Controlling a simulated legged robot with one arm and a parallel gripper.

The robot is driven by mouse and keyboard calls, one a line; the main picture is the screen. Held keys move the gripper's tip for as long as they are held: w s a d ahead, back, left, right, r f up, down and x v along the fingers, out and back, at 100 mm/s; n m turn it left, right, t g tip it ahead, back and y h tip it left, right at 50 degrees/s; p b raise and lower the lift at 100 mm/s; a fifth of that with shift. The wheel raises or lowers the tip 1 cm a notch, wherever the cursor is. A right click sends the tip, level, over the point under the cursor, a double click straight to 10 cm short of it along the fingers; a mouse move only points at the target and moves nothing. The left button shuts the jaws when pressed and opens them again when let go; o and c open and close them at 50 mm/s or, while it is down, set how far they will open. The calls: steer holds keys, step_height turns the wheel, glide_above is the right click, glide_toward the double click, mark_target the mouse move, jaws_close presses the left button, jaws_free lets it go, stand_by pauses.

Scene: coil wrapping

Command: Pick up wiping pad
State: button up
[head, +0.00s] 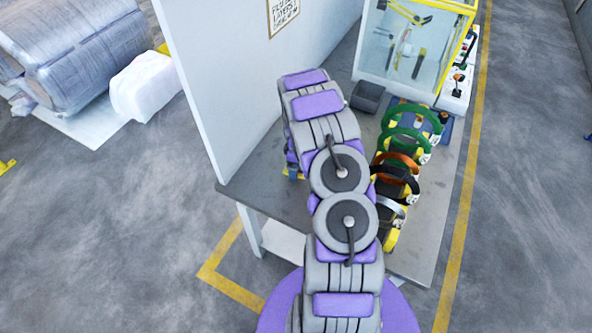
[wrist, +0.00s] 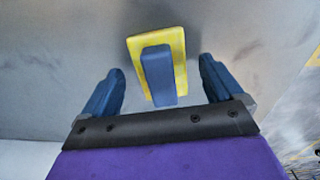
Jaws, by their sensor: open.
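The wiping pad is a yellow rectangular pad (wrist: 134,46) with a blue block handle (wrist: 158,76) on top. It lies on the grey table top, in the centre of the wrist view. My gripper (wrist: 161,66) is open. Its two blue fingers stand to the left and right of the pad, apart from it, with clear gaps on both sides. Nothing is held.
The grey table (head: 262,189) has a white wall panel (head: 240,85) along its left. Several green, orange and black ring-handled tools (head: 408,139) stand on the right.

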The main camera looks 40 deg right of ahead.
steer(key=shift+f, duration=0.55)
steer(key=shift+r, duration=0.1)
steer(key=shift+c, duration=0.3)
steer(key=c, duration=1.1)
steer(key=shift+r, duration=0.1)
steer(key=shift+r, duration=0.6)
step_height(320, 180, up, 2)
steer(key=shift+w+r+p, duration=0.1)
steer(key=shift+r+p, duration=0.05)
steer(key=shift+p, duration=0.3)
steer(key=s+d, duration=0.1)
steer(key=d, duration=0.4)
steer(key=d+r+p, duration=0.1)
steer(key=d, duration=0.4)
steer(key=s+d, duration=0.1)
steer(key=d, duration=0.4)
steer(key=shift+s+d+r+p, duration=0.15)
steer(key=shift+s+d+p, duration=0.15)
steer(key=shift+d, duration=0.1)
